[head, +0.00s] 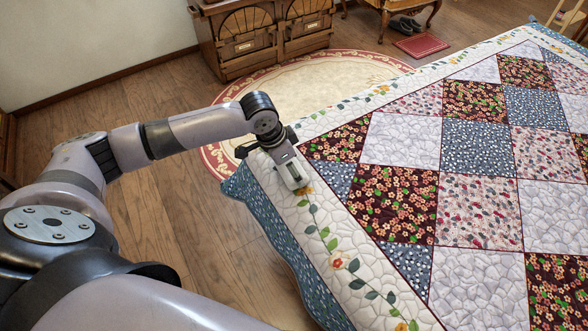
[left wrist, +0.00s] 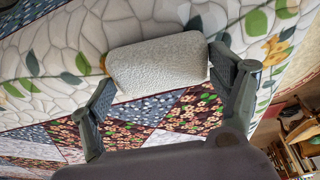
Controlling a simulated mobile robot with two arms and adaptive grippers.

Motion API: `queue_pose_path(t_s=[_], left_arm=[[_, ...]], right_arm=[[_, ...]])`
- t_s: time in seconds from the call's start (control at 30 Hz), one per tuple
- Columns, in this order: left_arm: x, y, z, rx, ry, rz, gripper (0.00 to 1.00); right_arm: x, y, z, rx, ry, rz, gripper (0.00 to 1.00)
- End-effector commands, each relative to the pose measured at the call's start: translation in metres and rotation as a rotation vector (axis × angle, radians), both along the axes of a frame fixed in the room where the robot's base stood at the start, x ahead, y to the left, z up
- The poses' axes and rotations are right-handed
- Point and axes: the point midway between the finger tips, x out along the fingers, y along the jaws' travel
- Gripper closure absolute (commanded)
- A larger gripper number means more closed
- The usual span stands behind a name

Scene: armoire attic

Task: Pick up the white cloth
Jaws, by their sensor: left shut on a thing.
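The white cloth (left wrist: 158,62) is a small, folded, padded-looking block with a textured surface. In the left wrist view it sits between the two fingers of my left gripper (left wrist: 163,80), which is shut on it. In the head view my left gripper (head: 284,158) points down at the near left corner of the quilt-covered bed, and the cloth (head: 293,174) shows as a pale patch under it. I cannot tell whether the cloth touches the quilt. My right gripper is not in view.
The patchwork quilt (head: 478,205) covers the bed and fills the right side. A round rug (head: 300,78) lies on the wooden floor behind. A carved wooden cabinet (head: 262,35) stands at the back wall, with dark shoes (head: 405,26) and a red mat (head: 420,45) to its right.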

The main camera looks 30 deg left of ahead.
Motion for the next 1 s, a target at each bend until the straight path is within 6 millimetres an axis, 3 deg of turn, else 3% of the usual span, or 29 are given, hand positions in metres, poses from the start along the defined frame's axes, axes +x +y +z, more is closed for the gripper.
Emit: queue_pose_path(t_s=[0.27, 0.47, 0.67, 1.0], left_arm=[[0.0, -0.001, 0.0, -0.001, 0.0, -0.001, 0.41], [0.001, 0.0, 0.013, -0.001, -0.002, -0.001, 0.41], [0.001, 0.0, 0.049, 0.0, -0.005, -0.001, 0.41], [0.001, -0.001, 0.133, -0.002, -0.005, -0.002, 0.41]], right_arm=[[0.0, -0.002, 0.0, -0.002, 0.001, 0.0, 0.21], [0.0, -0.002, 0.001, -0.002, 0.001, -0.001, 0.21], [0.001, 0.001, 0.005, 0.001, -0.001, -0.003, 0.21], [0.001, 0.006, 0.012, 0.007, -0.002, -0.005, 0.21]])
